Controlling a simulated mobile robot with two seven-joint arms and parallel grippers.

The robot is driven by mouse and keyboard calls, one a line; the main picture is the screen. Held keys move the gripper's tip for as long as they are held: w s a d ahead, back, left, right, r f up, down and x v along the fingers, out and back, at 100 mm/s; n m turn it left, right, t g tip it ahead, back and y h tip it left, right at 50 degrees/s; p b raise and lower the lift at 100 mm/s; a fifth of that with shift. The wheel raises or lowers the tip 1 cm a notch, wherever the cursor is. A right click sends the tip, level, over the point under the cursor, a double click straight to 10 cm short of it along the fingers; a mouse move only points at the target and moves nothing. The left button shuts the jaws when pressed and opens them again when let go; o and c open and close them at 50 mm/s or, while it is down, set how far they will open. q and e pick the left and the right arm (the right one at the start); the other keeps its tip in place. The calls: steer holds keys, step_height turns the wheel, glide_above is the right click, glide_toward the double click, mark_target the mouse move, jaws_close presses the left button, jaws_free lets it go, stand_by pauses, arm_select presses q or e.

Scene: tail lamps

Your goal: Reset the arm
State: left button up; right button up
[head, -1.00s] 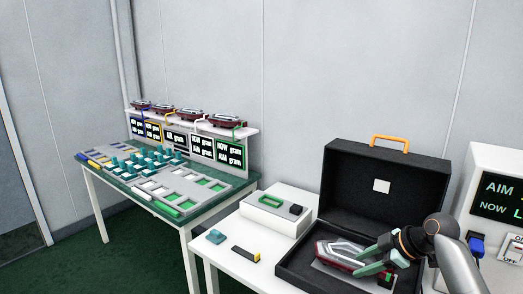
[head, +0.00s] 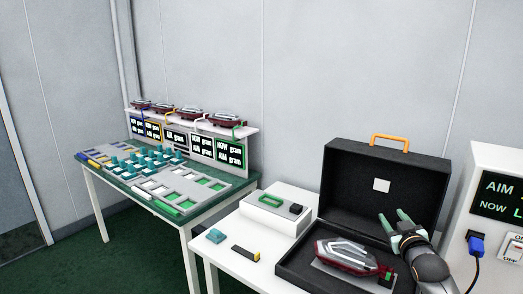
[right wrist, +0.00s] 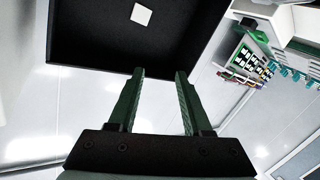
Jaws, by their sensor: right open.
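My right gripper (head: 393,220) is open and empty. It is raised in front of the open lid of the black case (head: 350,165), with its green fingers pointing up and left. In the right wrist view the two fingers (right wrist: 160,75) stand apart with nothing between them, and the dark lid (right wrist: 90,35) shows beyond. A dark red and silver tail lamp (head: 345,254) lies in the case below and left of the gripper, apart from it. My left gripper is not in view.
A white device with a display (head: 497,200) and a blue plug (head: 476,243) stands close on the right. A white box (head: 277,217), a teal block (head: 215,236) and a dark block (head: 245,253) are on the white table. A green-topped bench (head: 130,178) with more lamps stands at left.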

steer(key=s+a+f+g+y, duration=0.1)
steer(key=s+a+f, duration=0.2)
steer(key=s+f, duration=0.2)
steer(key=s+a+f+g+y, duration=0.1)
steer(key=s+a+f, duration=0.2)
steer(key=s+f, duration=0.2)
steer(key=s+a+f+g, duration=0.1)
steer(key=s+a+f, duration=0.2)
steer(key=f, duration=0.7)
steer(key=shift+s+a+f+n+y, duration=0.2)
steer(key=shift+s, duration=0.3)
steer(key=shift+s+a+f+n+y, duration=0.15)
steer(key=shift+s+a+n+y, duration=0.05)
steer(key=shift+s, duration=0.25)
steer(key=s+a+f+g, duration=0.2)
steer(key=s+a+f, duration=0.2)
steer(key=s, duration=0.9)
steer(key=s+a+f+m+g+y, duration=0.1)
steer(key=s+a+f, duration=0.4)
steer(key=s, duration=0.8)
step_height(320, 180, down, 2)
steer(key=shift+f+g+y, duration=0.1)
steer(key=shift+g+y, duration=0.2)
steer(key=shift+g, duration=0.4)
steer(key=shift+s, duration=0.1)
